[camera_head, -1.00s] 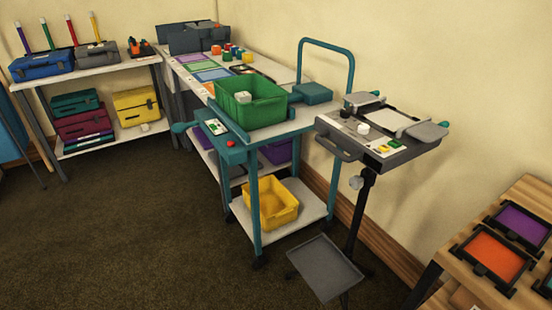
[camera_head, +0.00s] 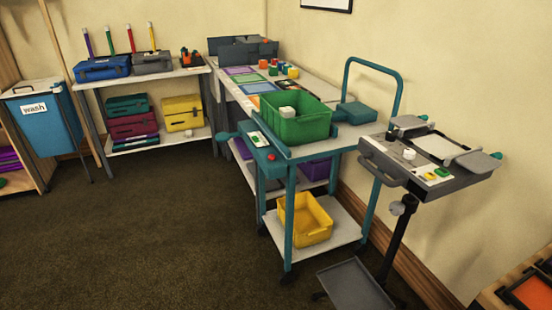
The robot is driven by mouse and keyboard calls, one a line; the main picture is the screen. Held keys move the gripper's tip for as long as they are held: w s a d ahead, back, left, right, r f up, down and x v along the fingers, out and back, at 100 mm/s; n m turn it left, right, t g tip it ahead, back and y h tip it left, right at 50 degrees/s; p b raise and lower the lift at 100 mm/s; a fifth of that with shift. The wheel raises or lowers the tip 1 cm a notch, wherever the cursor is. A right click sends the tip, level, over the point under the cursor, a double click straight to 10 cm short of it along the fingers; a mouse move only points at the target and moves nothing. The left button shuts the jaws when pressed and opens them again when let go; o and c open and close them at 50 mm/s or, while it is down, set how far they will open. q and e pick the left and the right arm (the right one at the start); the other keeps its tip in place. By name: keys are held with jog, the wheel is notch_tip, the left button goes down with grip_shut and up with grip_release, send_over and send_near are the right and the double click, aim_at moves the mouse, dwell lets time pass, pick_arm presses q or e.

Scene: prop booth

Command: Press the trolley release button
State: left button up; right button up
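The teal trolley (camera_head: 291,205) stands right of centre with a tall push handle at its back right. A small teal panel on its near left corner carries a round red button (camera_head: 271,156) and, behind it, a white plate (camera_head: 258,139) with green on it. Any lettering is too small to read, so I cannot tell which part is the release. A green crate (camera_head: 304,127) holding a pale block sits on the trolley's top. A yellow crate (camera_head: 312,231) is on its lower shelf. Neither of my grippers is in view.
A grey stand (camera_head: 425,165) with buttons and a low tray (camera_head: 354,285) is right of the trolley. A long table with cards stands behind it. A shelf with cases (camera_head: 103,68) and a blue wash bin (camera_head: 45,125) are at left. The brown floor at front left is clear.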

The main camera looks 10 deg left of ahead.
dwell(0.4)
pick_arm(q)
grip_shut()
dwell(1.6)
